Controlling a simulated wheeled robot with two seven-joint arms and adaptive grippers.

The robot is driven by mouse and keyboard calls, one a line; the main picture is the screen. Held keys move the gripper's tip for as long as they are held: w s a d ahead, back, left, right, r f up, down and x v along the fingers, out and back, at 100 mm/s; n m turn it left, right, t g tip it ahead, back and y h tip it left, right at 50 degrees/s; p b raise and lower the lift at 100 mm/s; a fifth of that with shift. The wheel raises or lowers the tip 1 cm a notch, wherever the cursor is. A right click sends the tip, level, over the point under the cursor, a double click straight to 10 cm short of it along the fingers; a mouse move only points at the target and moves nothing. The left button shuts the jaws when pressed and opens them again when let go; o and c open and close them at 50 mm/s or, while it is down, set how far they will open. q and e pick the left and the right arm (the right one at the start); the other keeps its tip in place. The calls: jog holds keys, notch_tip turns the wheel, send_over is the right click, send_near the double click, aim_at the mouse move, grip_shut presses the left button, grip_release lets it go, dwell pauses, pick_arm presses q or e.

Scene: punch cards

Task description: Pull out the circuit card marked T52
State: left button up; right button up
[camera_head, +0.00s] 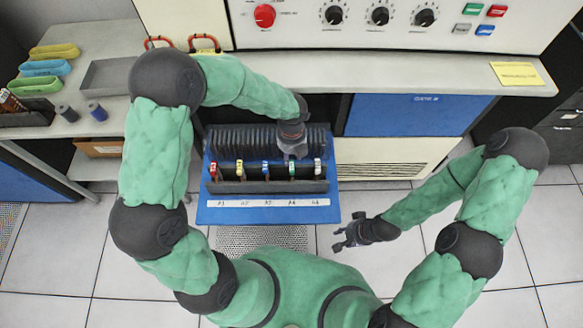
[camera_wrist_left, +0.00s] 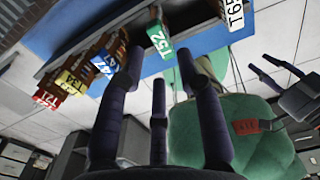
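The card marked T52 has a green tab (camera_head: 291,170) and stands in the rack, fourth from the left in the head view. Its green label (camera_wrist_left: 158,39) reads T52 in the left wrist view. My left gripper (camera_head: 294,153) is over the rack just behind this card. In the left wrist view its fingers (camera_wrist_left: 158,72) are spread and empty, with the T52 tab beyond the tips, apparently not touched. My right gripper (camera_head: 347,235) is open and empty, low to the right of the drawer.
Other cards with red (camera_head: 212,171), yellow (camera_head: 239,168), blue (camera_head: 265,168) and white (camera_head: 317,168) tabs stand in the rack. The white T65 card (camera_wrist_left: 235,14) is close beside T52. The blue drawer (camera_head: 228,216) is pulled out below the console counter (camera_head: 400,75).

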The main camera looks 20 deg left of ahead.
aim_at(292, 165)
pick_arm(q)
jog(key=shift+f+b, duration=0.4)
jog(key=shift+f, duration=0.35)
jog(key=shift+f+b, duration=0.65)
jog(key=shift+f, duration=0.85)
jog(key=shift+s+f, duration=0.2)
jog(key=shift+f, duration=0.25)
jog(key=shift+w+f, duration=0.15)
jog(key=shift+w, duration=0.1)
jog(key=shift+s, duration=0.1)
jog(key=shift+c, duration=0.8)
jog(key=c, duration=0.5)
jog(key=shift+r, duration=0.2)
jog(key=shift+c, duration=0.2)
